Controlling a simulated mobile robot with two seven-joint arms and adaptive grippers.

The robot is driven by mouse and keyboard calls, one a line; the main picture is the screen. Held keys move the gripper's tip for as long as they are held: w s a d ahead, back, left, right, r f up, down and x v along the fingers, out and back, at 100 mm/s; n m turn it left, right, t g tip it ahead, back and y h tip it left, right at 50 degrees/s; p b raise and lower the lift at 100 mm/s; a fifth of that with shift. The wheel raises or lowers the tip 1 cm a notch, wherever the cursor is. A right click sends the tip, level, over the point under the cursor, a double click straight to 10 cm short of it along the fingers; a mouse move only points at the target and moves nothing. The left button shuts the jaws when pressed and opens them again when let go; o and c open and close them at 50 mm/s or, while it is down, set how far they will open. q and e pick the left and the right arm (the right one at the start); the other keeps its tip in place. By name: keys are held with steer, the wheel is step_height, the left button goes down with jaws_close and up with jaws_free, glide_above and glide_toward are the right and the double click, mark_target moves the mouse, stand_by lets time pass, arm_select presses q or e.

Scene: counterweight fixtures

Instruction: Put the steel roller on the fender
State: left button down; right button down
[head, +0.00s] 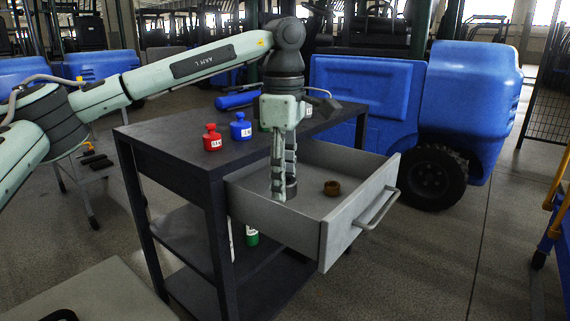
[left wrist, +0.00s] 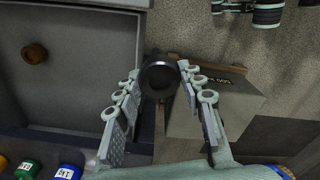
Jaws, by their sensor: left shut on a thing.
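My left gripper (head: 278,192) points down by the near side of the open drawer in the head view. It is shut on a dark cylindrical thing, which looks like the steel roller (head: 291,188). In the left wrist view the roller's dark round end (left wrist: 159,78) shows between the fingertips (left wrist: 160,88). The drawer floor lies to its left there. I take the fender to be the blue bodywork (head: 470,95) over the black wheel of the truck, behind and right of the drawer. The roller is well apart from it. My right gripper is not in view.
The open drawer (head: 362,200) juts out right and holds a brown round piece (head: 332,188). A grey box (left wrist: 215,105) stands below in the wrist view.

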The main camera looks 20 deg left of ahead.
arm_select(q)
steer(key=s+f+m, duration=0.3)
steer(key=f+m, duration=0.3)
steer(key=f, duration=0.5)
steer(key=s+f+m, duration=0.4)
steer(key=f+m, duration=0.2)
steer(key=f, duration=0.5)
steer(key=s+f+m, duration=0.4)
steer(key=f+m, duration=0.2)
steer(key=f, duration=0.5)
steer(key=shift+a+f, duration=0.15)
steer(key=shift+a, duration=0.05)
